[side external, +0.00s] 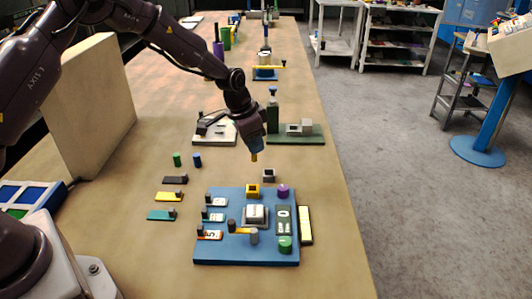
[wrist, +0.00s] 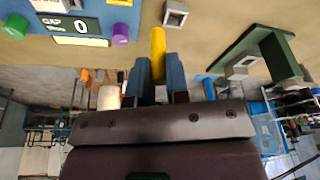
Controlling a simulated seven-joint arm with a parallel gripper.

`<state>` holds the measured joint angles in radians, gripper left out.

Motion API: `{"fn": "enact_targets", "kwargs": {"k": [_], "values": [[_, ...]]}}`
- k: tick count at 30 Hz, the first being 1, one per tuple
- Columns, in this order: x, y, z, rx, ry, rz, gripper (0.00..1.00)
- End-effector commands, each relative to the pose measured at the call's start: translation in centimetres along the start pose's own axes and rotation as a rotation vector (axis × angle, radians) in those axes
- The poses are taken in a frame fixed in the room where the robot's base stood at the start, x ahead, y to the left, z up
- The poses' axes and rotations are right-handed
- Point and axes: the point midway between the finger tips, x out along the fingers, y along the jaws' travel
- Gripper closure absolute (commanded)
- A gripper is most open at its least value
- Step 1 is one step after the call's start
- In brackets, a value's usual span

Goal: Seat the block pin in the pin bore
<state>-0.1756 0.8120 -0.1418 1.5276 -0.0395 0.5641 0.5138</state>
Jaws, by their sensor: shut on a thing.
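My gripper (side external: 256,146) is shut on a yellow pin (wrist: 158,45), which I take to be the block pin. In the wrist view the pin sticks out between the two blue fingers; in the side view its tip (side external: 254,157) points down in the air. Below and near it, a yellow block with a dark opening (side external: 253,190) stands on the back edge of the blue plate (side external: 215,250). A small grey block with a square hole (side external: 268,176) stands just behind the plate and also shows in the wrist view (wrist: 175,14). I cannot tell which opening is the pin bore.
The plate carries a purple knob (side external: 283,190), a green knob (side external: 285,244), a dark gauge panel (side external: 284,220) and several small pegs. A green fixture (side external: 310,134) stands behind to the right. Green and blue cylinders (side external: 197,160) stand to the left. The table's right side is clear.

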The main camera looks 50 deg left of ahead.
Motion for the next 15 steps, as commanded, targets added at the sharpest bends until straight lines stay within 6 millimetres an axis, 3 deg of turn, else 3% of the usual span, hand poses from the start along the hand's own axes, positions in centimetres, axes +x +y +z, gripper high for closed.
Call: {"fn": "enact_targets", "kwargs": {"k": [9, 15], "values": [[-4.1, 2.6, 4.8, -0.001, -0.001, 0.001, 1.00], [-5.9, 3.4, 6.0, 0.001, 0.011, -0.007, 1.00]]}}
